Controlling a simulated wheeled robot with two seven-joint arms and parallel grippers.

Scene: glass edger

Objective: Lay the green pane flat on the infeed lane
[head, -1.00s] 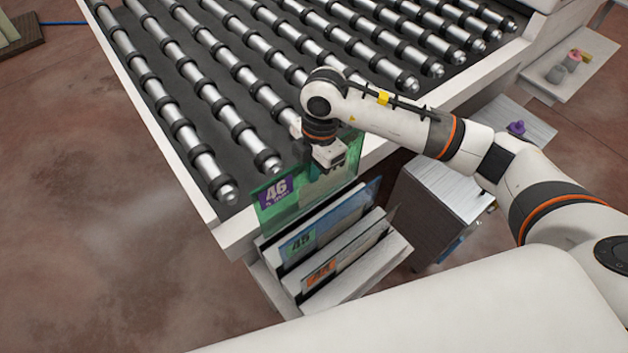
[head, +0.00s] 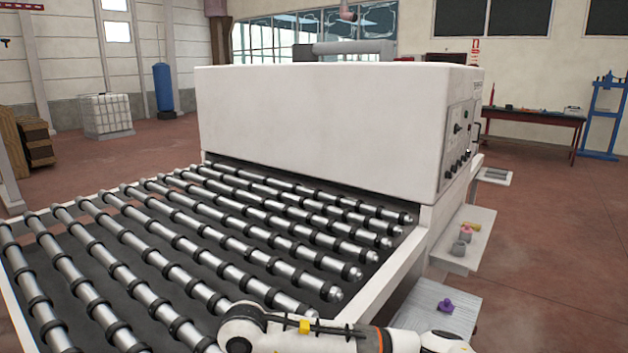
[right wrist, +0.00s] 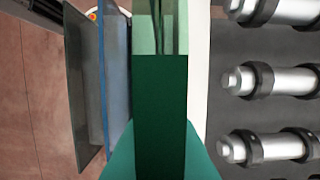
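The green pane (right wrist: 160,100) is seen edge-on in the middle of the right wrist view, upright between the rack's panes and the roller bed. My right gripper (right wrist: 160,155) shows as teal fingers low in that view, one against each side of the pane, and looks shut on it. The infeed lane is the bed of steel rollers with black rings (head: 180,239), bare in the head view; its roller ends (right wrist: 290,82) show right of the pane in the right wrist view. The head view shows part of my right arm but neither gripper nor the green pane.
A blue pane (right wrist: 116,75) and a grey pane (right wrist: 85,80) stand left of the green one. A white edger housing (head: 320,130) closes the lane's far end. Side shelves (head: 465,245) with small items are right of the lane. Open floor (head: 560,250) lies beyond.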

